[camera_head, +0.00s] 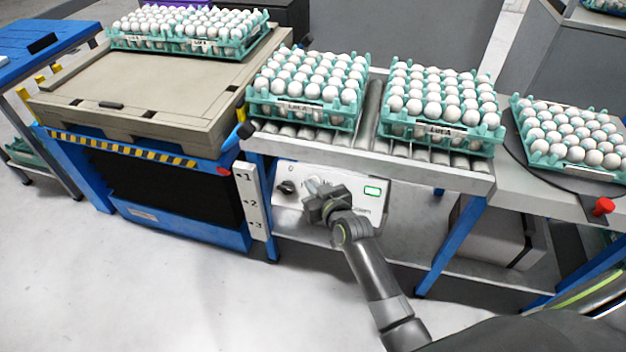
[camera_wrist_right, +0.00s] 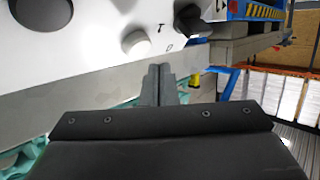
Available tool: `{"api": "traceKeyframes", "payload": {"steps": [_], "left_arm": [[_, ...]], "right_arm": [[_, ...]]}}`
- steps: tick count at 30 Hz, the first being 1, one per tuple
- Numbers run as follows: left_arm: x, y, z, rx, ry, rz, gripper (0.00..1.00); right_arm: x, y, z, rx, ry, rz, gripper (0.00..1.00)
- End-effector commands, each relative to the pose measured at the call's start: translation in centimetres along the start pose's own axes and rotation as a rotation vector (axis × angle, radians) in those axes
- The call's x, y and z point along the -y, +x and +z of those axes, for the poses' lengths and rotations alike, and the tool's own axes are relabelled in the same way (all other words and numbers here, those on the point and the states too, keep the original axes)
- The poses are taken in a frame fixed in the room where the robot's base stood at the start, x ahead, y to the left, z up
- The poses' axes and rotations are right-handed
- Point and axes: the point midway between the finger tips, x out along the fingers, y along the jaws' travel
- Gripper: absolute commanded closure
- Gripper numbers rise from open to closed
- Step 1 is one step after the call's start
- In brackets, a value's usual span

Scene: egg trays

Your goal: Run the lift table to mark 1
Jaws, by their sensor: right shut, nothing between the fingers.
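The lift table (camera_head: 150,95) stands at the left, with a beige top, blue frame and black skirt. Its white scale (camera_head: 252,205) carries marks 1, 2 and 3; a red pointer (camera_head: 223,171) is beside it, near the height of mark 1. The control panel (camera_head: 374,212) has a black knob (camera_head: 286,187) and a green display (camera_head: 372,191). My right gripper (camera_head: 318,196) is shut and empty in front of the panel, covering part of it. In the right wrist view, its closed fingers (camera_wrist_right: 157,84) are below a white button (camera_wrist_right: 135,43), apparently apart from it. My left gripper is out of view.
An egg tray (camera_head: 190,45) sits on the lift table's far edge. Two egg stacks (camera_head: 305,115) (camera_head: 432,128) stand on the roller conveyor (camera_head: 360,140) above the panel. Another egg tray (camera_head: 575,165) is on a round plate at the right, near a red knob (camera_head: 603,206).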

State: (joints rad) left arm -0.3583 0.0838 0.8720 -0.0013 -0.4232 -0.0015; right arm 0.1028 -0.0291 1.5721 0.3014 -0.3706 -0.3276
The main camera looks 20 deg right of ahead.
Motion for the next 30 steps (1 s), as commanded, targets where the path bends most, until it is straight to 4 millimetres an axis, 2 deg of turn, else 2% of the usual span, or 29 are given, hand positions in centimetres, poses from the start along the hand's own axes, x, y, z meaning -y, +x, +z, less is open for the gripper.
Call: {"api": "traceKeyframes", "payload": {"steps": [3, 11, 30], "left_arm": [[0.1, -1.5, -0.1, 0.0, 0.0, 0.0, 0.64], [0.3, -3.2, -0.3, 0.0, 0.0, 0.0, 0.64], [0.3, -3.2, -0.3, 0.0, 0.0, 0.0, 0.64]], "right_arm": [[0.7, -1.0, -1.1, 0.0, 0.004, 0.0, 1.0], [1.9, -2.7, -2.3, 0.0, 0.002, 0.0, 1.0], [2.1, -2.9, -2.1, -0.001, 0.001, 0.0, 1.0]]}}
